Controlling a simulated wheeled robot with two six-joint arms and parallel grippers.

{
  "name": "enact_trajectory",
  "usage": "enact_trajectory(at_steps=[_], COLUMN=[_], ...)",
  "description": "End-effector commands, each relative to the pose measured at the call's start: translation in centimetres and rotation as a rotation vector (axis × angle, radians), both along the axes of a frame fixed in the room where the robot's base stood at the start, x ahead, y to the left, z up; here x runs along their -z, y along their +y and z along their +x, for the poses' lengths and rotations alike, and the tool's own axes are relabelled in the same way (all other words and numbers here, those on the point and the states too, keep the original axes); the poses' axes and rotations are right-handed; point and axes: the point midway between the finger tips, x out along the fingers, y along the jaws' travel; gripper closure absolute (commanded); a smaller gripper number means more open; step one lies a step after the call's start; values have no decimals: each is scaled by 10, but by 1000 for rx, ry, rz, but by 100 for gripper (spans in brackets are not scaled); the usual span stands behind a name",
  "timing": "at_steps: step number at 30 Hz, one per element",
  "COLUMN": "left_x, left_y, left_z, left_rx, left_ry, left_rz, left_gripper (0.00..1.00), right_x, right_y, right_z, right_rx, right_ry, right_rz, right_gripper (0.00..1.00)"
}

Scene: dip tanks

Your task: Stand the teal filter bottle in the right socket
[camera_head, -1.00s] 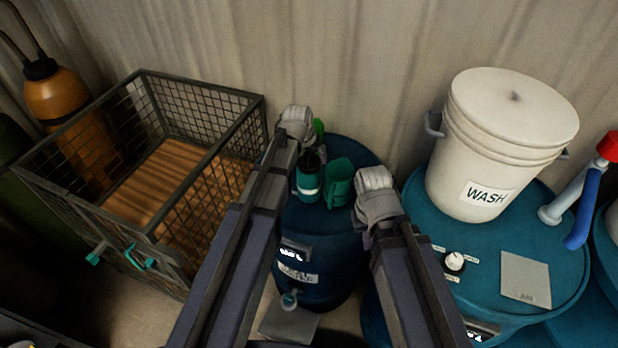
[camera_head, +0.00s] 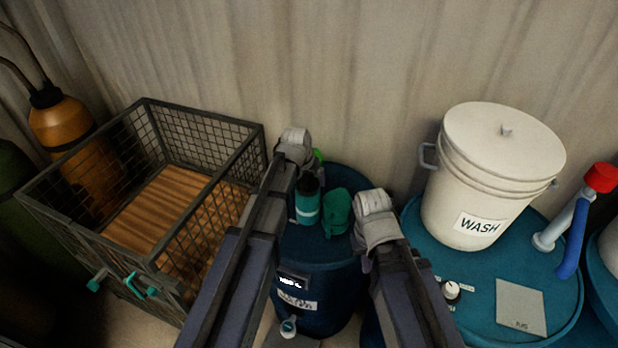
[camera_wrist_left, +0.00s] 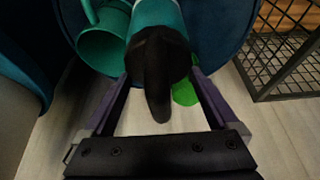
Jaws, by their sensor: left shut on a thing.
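The teal filter bottle (camera_head: 307,208), with a black top and a pale band, is upright over the dark blue drum (camera_head: 332,248). In the left wrist view its black top (camera_wrist_left: 158,60) lies between the fingers of my left gripper (camera_wrist_left: 160,78), which is shut on it.
A wire crate (camera_head: 212,215) stands left of the drum. A white WASH bucket (camera_head: 500,165) stands on a larger blue drum (camera_head: 508,275) at right. A bright green piece (camera_wrist_left: 185,93) lies near the bottle. An orange cylinder (camera_head: 65,125) stands at far left.

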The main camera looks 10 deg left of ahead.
Motion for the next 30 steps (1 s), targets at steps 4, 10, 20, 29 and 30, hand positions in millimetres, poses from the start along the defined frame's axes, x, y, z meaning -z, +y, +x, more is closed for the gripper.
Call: enact_trajectory(at_steps=[4,10,20,29,30], left_x=[-28,-57,-106,-137,-139], left_y=[0,0,0,0,0], left_z=[0,0,0,0,0], left_rx=[0,0,0,0,0], left_ry=[-1,-1,-1,-1,-1], left_rz=[0,0,0,0,0], left_gripper=[100,100,100,100,100], right_x=[-28,-57,-106,-137,-139], right_y=[0,0,0,0,0], right_z=[0,0,-1,-1,-1], right_rx=[4,3,4,24,26], right_ry=[0,1,3,4,3], right_rz=[1,1,1,2,2], right_gripper=[100,100,100,100,100])
